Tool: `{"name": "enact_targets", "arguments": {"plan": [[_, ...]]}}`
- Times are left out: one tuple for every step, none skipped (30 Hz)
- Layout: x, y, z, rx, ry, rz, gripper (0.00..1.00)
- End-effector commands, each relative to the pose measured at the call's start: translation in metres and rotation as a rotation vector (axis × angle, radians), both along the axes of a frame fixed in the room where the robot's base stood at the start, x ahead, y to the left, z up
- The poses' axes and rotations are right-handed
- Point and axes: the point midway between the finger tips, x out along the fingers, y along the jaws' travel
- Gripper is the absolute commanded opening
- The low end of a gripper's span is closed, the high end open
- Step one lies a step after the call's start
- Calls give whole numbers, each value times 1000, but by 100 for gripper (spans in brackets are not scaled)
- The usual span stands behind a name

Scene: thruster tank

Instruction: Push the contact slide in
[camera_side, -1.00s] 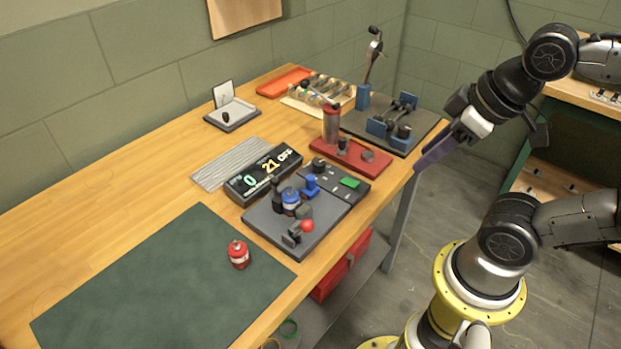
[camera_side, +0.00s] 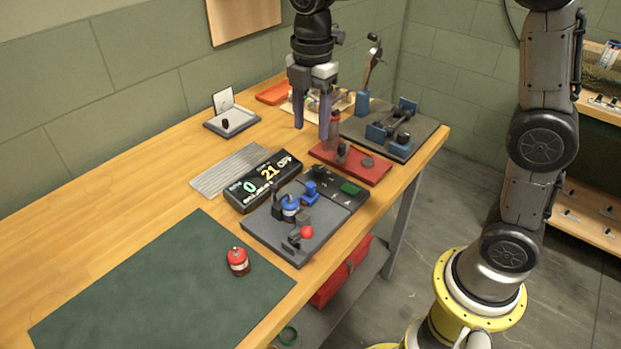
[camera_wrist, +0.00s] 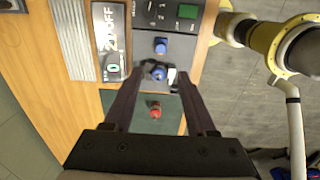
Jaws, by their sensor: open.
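A small blue slide block (camera_side: 310,191) with a raised part stands on the dark fixture plate (camera_side: 318,236), just behind a blue canister (camera_side: 290,207). I take it to be the contact slide. In the wrist view the blue block (camera_wrist: 160,45) lies ahead of the blue canister (camera_wrist: 158,72), with a gap between them. My gripper (camera_side: 312,130) hangs pointing down, high above the bench behind the fixture. Its two long purple fingers are apart with nothing between them. The wrist view shows the fingers (camera_wrist: 155,95) spread too.
A red ball knob (camera_side: 307,232) sits at the fixture's front. A display (camera_side: 264,180) reads 0, 21 and OFF. A red-topped canister (camera_side: 238,261) stands on the green mat (camera_side: 150,290). A red base (camera_side: 370,170) with a red cylinder stands behind the fixture. The mat is mostly clear.

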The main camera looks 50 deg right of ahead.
Motion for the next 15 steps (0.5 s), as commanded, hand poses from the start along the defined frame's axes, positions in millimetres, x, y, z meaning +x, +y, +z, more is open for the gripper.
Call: {"name": "enact_targets", "arguments": {"plan": [[0, 1, -5, -1, 13, 1, 57], [1, 1, -8, -1, 16, 2, 57], [0, 1, -10, -2, 19, 2, 57], [0, 2, -13, -2, 20, 3, 57], [0, 2, -15, -2, 20, 3, 57], [0, 2, -20, -2, 20, 3, 57], [0, 2, -24, -2, 21, 2, 57], [0, 2, -29, -2, 21, 2, 57], [-1, 2, -36, -2, 23, 2, 57], [-1, 2, -41, -2, 22, 2, 57], [-1, 1, -47, -2, 23, 2, 57], [-1, 1, -56, -2, 24, 2, 57], [-1, 1, -61, -2, 22, 2, 57], [-1, 1, -67, -2, 23, 2, 57], [-1, 1, -75, -2, 22, 2, 57]]}}
